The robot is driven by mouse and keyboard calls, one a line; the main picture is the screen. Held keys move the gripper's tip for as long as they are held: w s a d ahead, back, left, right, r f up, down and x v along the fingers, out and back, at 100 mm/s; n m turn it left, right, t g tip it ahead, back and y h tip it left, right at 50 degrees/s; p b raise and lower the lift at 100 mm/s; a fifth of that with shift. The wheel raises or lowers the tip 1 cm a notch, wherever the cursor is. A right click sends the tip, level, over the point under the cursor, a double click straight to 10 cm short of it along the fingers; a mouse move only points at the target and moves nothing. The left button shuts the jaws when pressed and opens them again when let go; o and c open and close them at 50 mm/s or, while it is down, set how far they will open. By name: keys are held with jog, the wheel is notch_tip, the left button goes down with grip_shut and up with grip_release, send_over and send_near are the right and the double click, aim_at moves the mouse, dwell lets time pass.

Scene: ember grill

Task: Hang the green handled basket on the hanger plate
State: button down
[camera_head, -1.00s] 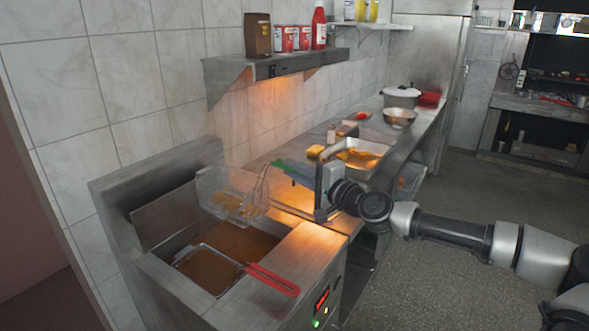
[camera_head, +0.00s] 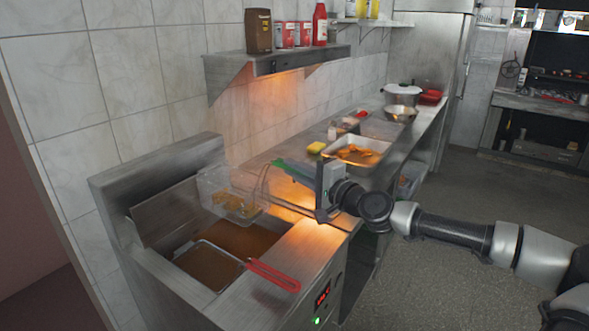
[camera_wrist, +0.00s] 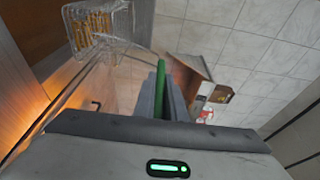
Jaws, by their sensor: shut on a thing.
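The green handled basket (camera_head: 228,193) is a wire basket with golden fried pieces in it. It hangs in the air above the fryer's oil, level with the low back wall. Its green handle (camera_head: 293,169) is held in my gripper (camera_head: 305,180), which is shut on it. In the wrist view the green handle (camera_wrist: 161,95) stands between my fingers (camera_wrist: 163,98), and the basket (camera_wrist: 98,28) with its fries is at the upper left. The hanger plate (camera_head: 165,212) seems to be the slanted metal plate behind the oil; the basket is in front of its right end.
A second basket with a red handle (camera_head: 272,275) sits in the fryer oil. A shelf (camera_head: 275,63) with bottles and cans is on the wall above. A tray of fried food (camera_head: 352,162), a yellow sponge and pots stand on the counter to the right.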

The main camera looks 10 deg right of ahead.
jog(key=shift+f, duration=0.1)
jog(key=c, duration=1.7)
grip_release()
jog(key=v, duration=1.7)
jog(key=shift+s+d, duration=0.15)
jog(key=shift+s, duration=0.05)
